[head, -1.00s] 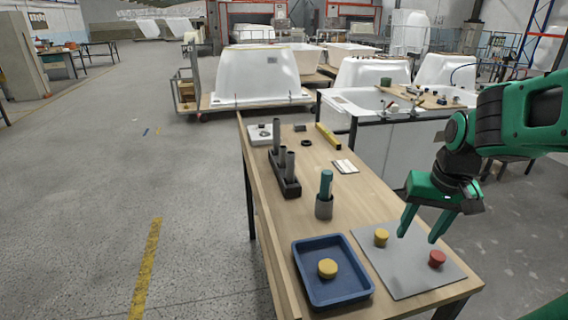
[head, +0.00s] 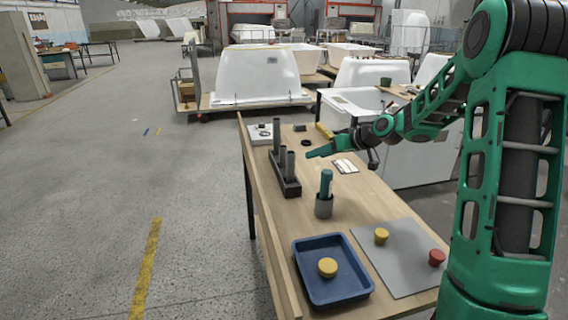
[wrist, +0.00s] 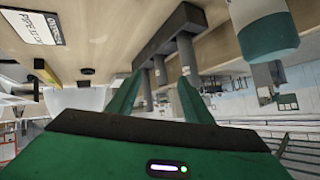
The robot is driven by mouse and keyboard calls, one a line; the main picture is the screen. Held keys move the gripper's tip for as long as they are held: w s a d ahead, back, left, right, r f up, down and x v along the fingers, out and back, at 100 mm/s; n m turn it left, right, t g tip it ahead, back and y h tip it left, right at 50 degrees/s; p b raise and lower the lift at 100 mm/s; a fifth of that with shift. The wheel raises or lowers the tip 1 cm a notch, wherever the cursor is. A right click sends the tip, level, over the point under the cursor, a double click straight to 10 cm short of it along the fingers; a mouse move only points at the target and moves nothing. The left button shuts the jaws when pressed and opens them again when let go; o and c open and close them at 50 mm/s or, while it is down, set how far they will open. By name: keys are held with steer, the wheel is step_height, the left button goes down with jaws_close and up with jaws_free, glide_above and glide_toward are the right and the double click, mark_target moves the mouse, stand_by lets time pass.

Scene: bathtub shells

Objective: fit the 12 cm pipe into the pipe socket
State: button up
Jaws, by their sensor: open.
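Grey pipes of differing heights (head: 290,164) stand upright in a dark rack (head: 288,187) on the table; I cannot tell which is 12 cm. The wrist view, upside down, shows the rack (wrist: 168,32) and its pipes (wrist: 187,58). My gripper (head: 312,153) is open and empty, lying nearly level just right of the rack. In the wrist view its fingertips (wrist: 160,78) are apart, with a pipe showing between and beyond them; contact is not visible. A white block with a dark round part (head: 260,134) at the table's far left may be the pipe socket.
A white label card (head: 345,166), black ring (head: 305,143) and yellow bar (head: 323,131) lie around. In front are a blue tray (head: 302,284) and a grey mat (head: 391,236) with yellow and red pieces.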

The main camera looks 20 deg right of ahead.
mark_target(285, 147)
steer(key=w+a+f+n+y, duration=0.1)
steer(key=w+a+n, duration=0.1)
steer(key=w+a, duration=0.1)
steer(key=w+a+f+n+y, duration=0.1)
steer(key=w+a, duration=0.2)
steer(key=w, duration=0.3)
steer(key=w+a+f+n+y, duration=0.1)
steer(key=w+a+n, duration=0.1)
steer(key=w, duration=0.3)
steer(key=shift+w+a+f+n+t, duration=0.1)
steer(key=shift+a+f+n+t, duration=0.25)
steer(key=shift+a, duration=0.35)
steer(key=shift+r, duration=0.1)
jaws_close()
steer(key=shift+r, duration=0.1)
